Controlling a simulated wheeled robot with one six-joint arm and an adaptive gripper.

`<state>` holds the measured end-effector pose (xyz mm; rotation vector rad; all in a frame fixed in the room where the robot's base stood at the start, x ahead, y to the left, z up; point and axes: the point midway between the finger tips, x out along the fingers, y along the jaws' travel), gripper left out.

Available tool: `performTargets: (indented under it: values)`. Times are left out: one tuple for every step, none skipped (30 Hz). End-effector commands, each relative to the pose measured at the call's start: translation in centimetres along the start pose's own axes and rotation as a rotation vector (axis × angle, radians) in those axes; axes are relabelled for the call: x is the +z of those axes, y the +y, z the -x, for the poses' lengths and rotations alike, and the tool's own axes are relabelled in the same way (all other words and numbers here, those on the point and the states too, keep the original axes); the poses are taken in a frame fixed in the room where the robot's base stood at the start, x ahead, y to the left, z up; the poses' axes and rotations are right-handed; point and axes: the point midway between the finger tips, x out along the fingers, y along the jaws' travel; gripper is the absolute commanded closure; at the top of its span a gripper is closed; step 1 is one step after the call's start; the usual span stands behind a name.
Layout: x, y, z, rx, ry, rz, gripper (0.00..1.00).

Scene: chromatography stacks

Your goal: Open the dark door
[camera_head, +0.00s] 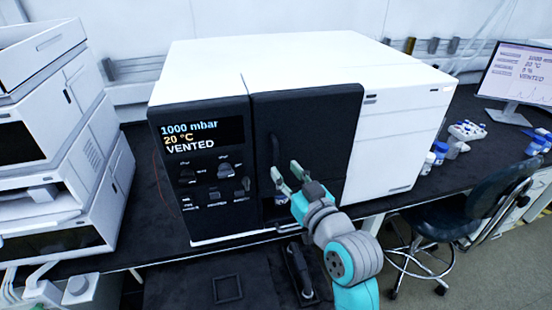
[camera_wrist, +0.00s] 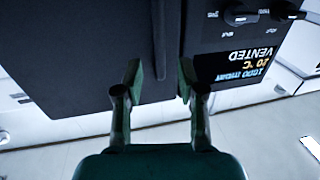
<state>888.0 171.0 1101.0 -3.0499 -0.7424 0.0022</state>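The dark door (camera_head: 318,125) is a black panel on the front of the white instrument, right of the control panel. It looks closed. Its dark upright handle (camera_head: 275,149) is near the door's left edge; in the wrist view the handle (camera_wrist: 159,35) runs down toward the space between my fingers. My gripper (camera_head: 287,174) is open and empty, in front of the door's lower left part, by the handle's lower end. In the wrist view my gripper (camera_wrist: 160,80) has one finger on each side of the handle's line. I cannot tell whether either finger touches it.
The control panel (camera_head: 203,160) reads 1000 mbar, 20 °C, VENTED. A white instrument stack (camera_head: 52,160) stands at the left. A chair (camera_head: 445,212) is at the right, with small bottles (camera_head: 440,150) and a monitor (camera_head: 520,75) beyond. Dark bench surface shows between the instruments.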

Motion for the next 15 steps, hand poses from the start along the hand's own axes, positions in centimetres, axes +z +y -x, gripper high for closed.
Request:
performTargets:
  values:
    - [-0.1,0.0,-1.0,-0.001,0.001,0.001,0.61]
    - [-0.1,0.0,-1.5,0.000,0.001,0.001,0.61]
    - [-0.1,0.0,-2.2,0.000,0.001,0.001,0.61]
    - [-0.1,0.0,-2.7,0.000,0.000,0.001,0.61]
    - [0.0,0.0,-3.1,0.000,0.000,0.001,0.61]
    - [-0.1,-0.1,-3.7,-0.001,0.001,0.001,0.61]
    - [-0.1,0.0,-4.1,-0.001,0.001,0.001,0.61]
    - [0.0,0.0,-4.5,0.000,0.001,0.000,0.61]
    - [0.0,0.0,-4.9,0.000,0.001,0.000,0.61]
    - [-0.1,0.0,-5.1,0.000,0.001,0.001,0.61]
    - [-0.1,0.0,-5.4,0.000,0.001,0.001,0.61]
    - [0.0,0.0,-5.6,0.001,0.000,0.001,0.61]
    - [0.0,0.0,-5.8,0.001,0.000,0.001,0.61]
    - [0.0,0.0,-5.9,0.001,0.000,0.001,0.61]
    - [0.0,0.0,-6.0,0.001,0.000,0.001,0.61]
